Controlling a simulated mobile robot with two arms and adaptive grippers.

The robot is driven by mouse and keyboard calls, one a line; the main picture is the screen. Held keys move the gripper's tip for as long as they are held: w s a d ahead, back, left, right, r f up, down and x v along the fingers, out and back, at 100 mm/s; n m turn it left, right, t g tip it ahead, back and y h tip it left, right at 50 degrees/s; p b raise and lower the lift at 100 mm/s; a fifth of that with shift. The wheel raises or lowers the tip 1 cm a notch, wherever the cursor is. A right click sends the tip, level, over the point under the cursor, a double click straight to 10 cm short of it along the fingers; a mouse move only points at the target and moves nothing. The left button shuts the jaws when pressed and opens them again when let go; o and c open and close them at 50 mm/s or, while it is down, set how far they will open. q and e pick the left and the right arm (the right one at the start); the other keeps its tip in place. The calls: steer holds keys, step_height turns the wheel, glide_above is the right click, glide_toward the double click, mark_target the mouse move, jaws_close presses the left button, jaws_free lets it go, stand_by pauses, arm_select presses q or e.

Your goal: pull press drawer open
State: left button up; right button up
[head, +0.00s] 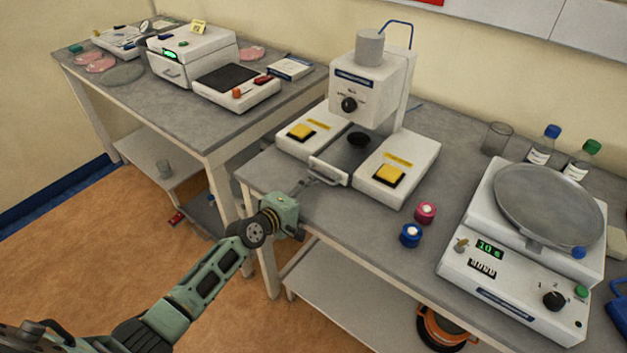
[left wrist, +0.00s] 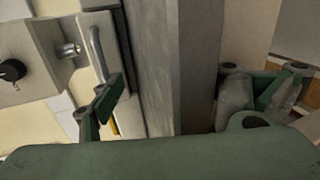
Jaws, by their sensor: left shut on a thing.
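The press (head: 370,88) is a white machine with a grey cylinder on top, a black knob and two yellow buttons on its base. Its drawer (head: 345,166) sits between the two button blocks, with a metal bar handle (head: 328,174) on its front. The handle also shows in the left wrist view (left wrist: 97,52). The drawer front looks about level with the blocks' front edges. My right gripper is in neither view.
A white balance (head: 520,270) stands farther right. A second table (head: 150,105) with instruments is at the left. Open floor (head: 110,240) lies in front.

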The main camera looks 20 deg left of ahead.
mark_target(323, 169)
arm_select(q)
steer(key=shift+o, duration=0.3)
steer(key=shift+t, duration=0.6)
steer(key=r, duration=0.2)
steer(key=w+r, duration=0.1)
steer(key=r, duration=0.3)
steer(key=shift+w+d+r, duration=0.2)
steer(key=shift+w+r, duration=0.05)
steer(key=shift+g, duration=0.5)
steer(key=f, duration=0.1)
steer(key=s+f, duration=0.1)
steer(key=f, duration=0.3)
steer(key=shift+s+a, duration=0.3)
steer(key=shift+a, duration=0.05)
steer(key=shift+s+r, duration=0.15)
steer(key=shift+s, duration=0.25)
steer(key=c, duration=0.5)
steer(key=shift+s+a+p, duration=0.25)
steer(key=shift+s+p, duration=0.1)
steer(key=shift+s, duration=0.15)
steer(key=shift+c, duration=0.7)
steer(key=shift+d+p+v, duration=0.2)
steer(key=shift+p+v, duration=0.45)
steer(key=shift+v, duration=1.5)
steer(key=shift+c, duration=0.2)
steer(key=shift+s+a, duration=0.15)
steer(key=shift+s, duration=0.75)
steer(key=shift+s+a+p, duration=0.3)
steer(key=shift+s+a, duration=0.05)
steer(key=shift+s, duration=0.45)
